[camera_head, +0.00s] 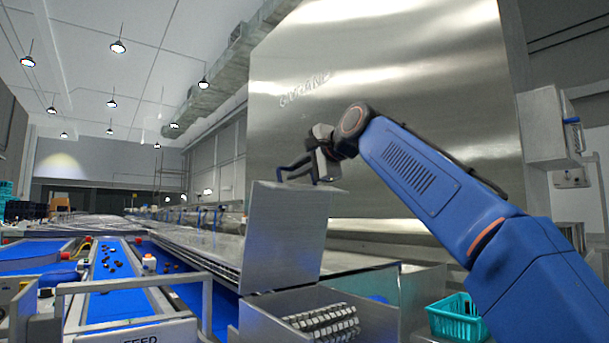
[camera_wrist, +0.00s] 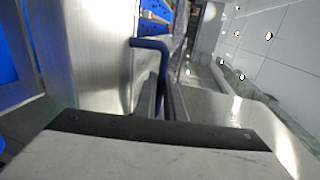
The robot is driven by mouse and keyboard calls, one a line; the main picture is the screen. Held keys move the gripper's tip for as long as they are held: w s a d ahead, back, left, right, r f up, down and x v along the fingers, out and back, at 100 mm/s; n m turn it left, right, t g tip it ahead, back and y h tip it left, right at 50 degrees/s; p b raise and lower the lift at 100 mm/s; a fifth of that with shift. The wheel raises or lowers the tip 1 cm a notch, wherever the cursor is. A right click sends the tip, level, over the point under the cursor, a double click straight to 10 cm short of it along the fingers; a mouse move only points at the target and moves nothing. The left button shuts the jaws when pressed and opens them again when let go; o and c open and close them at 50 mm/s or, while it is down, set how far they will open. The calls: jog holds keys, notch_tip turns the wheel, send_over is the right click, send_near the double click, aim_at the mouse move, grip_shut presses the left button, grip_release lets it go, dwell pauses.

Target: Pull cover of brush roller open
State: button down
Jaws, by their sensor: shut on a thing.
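The cover (camera_head: 285,238) is a flat grey metal panel. It stands about upright above the brush roller housing, so the housing is open. The brush roller (camera_head: 325,322) shows below it as rows of pale bristles. A dark blue handle (camera_head: 284,170) sits at the cover's top edge. My gripper (camera_head: 312,168) is at this top edge, shut on the handle. In the wrist view, the blue handle (camera_wrist: 151,43) runs in between the dark fingers (camera_wrist: 165,102), and the bright cover (camera_wrist: 98,50) lies to the left. The exact finger contact is partly hidden.
A blue feed belt (camera_head: 118,262) with dark dates lies to the left behind metal rails (camera_head: 135,284). A large steel hood (camera_head: 400,90) stands behind my arm. A teal basket (camera_head: 458,318) is at the lower right, beside the housing. A grey box (camera_head: 548,125) hangs at the right.

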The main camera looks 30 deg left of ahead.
jog(key=shift+w+a+r, duration=0.15)
jog(key=shift+w+a, duration=0.05)
jog(key=shift+a, duration=0.3)
jog(key=c, duration=1.8)
grip_release()
jog(key=shift+c, duration=0.2)
jog(key=shift+d, duration=0.15)
jog(key=v, duration=1.7)
jog(key=shift+s, duration=0.1)
